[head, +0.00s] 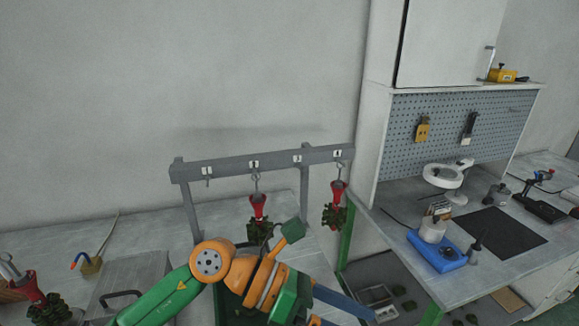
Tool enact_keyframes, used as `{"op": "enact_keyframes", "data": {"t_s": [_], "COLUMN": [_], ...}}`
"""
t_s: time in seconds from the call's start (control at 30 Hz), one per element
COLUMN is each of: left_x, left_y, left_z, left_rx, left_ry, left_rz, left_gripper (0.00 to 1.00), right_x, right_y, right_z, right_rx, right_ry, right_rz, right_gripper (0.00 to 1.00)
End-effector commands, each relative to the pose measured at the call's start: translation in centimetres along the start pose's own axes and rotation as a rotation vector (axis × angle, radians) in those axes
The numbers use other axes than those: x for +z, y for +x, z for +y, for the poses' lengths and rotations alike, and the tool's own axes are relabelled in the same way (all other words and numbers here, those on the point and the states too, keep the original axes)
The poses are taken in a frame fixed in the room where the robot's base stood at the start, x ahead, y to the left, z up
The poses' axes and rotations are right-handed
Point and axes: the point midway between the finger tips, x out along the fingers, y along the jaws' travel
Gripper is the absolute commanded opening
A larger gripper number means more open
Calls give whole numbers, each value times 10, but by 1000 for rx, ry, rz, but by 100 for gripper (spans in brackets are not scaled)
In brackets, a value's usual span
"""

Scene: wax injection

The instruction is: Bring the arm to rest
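My arm (212,262), green and orange, comes in from the lower left and bends at an orange joint in front of the grey rack (230,167). Its green and orange further links (268,285) run down toward the bottom edge. I see no gripper fingers, so whether that arm holds something is hidden. My other arm does not show. A red piece with a dark green cluster (257,208) hangs from the rack's second hook, partly behind my arm. Another red piece with a green cluster (336,205) hangs from the rightmost hook, apart from the arm.
A third red piece with a green cluster (33,290) is at the far left, near a grey box with a handle (130,285). The right workbench (400,207) carries a blue device (437,252), a black mat (501,232) and a ring lamp (444,177). A floor gap separates the tables.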

Motion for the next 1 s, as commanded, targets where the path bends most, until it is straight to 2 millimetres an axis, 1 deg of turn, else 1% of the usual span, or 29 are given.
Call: {"op": "enact_keyframes", "data": {"t_s": [0.03,0.07,0.1,0.13,0.17,0.2,0.23,0.27,0.3,0.33,0.37,0.4,0.47,0.5,0.57,0.6,0.63,0.67,0.7,0.77,0.8,0.87,0.9,0.97,1.0], "left_x": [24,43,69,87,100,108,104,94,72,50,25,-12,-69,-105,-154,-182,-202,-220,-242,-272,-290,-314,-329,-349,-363], "left_y": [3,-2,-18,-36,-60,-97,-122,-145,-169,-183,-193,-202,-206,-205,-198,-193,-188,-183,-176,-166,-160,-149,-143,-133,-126], "left_z": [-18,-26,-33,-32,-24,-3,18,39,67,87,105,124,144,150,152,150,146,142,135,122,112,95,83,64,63], "left_rx": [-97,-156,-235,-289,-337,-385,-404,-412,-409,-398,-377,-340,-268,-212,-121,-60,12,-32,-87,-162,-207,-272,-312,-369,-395], "left_ry": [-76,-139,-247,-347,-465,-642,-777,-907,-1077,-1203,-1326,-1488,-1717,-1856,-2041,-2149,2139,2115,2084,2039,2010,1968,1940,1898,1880], "left_rz": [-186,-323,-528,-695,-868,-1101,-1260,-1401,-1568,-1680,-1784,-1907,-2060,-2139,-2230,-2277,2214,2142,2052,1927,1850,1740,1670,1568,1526], "left_gripper": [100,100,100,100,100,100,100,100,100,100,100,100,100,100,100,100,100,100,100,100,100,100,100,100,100], "right_x": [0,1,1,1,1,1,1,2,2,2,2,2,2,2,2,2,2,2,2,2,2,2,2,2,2], "right_y": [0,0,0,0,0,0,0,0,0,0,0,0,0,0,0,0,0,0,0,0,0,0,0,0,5], "right_z": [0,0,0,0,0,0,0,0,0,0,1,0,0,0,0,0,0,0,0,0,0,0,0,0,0], "right_rx": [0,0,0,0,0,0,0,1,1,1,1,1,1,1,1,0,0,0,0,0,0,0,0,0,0], "right_ry": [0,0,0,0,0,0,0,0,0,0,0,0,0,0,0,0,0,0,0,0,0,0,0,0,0], "right_rz": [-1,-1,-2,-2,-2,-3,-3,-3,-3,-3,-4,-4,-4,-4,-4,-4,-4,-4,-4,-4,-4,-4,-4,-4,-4], "right_gripper": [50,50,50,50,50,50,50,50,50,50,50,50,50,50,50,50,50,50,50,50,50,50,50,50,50]}}
